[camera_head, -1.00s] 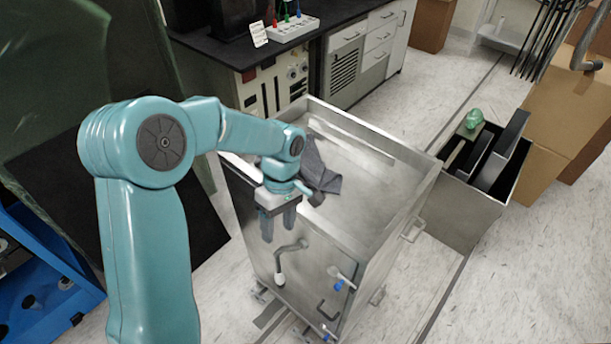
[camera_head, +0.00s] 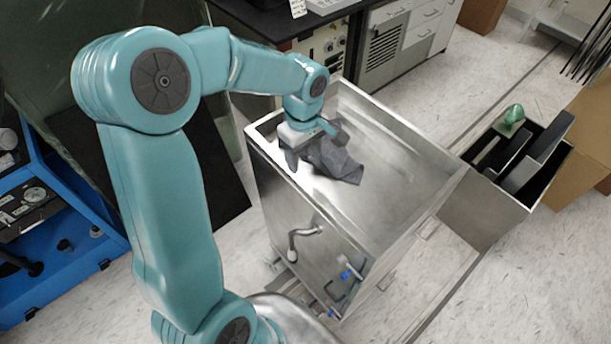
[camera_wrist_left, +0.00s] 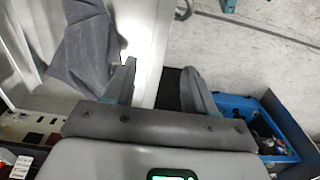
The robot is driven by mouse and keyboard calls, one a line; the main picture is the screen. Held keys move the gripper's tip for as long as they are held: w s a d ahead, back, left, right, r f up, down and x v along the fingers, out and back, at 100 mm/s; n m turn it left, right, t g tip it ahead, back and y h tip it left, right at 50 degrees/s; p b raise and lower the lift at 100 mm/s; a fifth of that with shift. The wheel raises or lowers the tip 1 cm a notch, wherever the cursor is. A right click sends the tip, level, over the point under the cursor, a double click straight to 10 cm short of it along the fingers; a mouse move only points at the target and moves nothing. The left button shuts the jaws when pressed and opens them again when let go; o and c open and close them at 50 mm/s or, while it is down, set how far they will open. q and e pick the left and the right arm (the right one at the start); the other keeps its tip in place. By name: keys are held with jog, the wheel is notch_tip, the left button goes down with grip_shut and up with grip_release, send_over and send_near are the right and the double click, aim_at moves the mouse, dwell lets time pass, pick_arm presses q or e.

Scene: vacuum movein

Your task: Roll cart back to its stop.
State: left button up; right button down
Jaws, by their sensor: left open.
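The cart (camera_head: 400,215) is a tall steel box with an open, tray-like top, a bent handle on its front face and small valves with blue parts below. A crumpled grey cloth (camera_head: 335,163) lies in its top; it also shows in the left wrist view (camera_wrist_left: 82,48). My left gripper (camera_head: 308,152) is at the cart's near-left upper rim, beside the cloth. In the left wrist view its two fingers (camera_wrist_left: 160,88) are apart, with the pale cart edge passing by them. Whether they touch the rim is unclear. My right gripper is not in view.
A steel bin (camera_head: 485,208) with dark panels and a green object stands close to the cart's right. A blue shelf unit (camera_head: 60,235) is at the left. A black-topped bench (camera_head: 275,22) with cabinets stands behind. Pale floor is clear at the front right.

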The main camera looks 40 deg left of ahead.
aim_at(304, 182)
pick_arm(q)
notch_tip(304, 182, down, 10)
jog(key=shift+r+p, duration=0.15)
jog(key=shift+p, duration=0.25)
grip_shut()
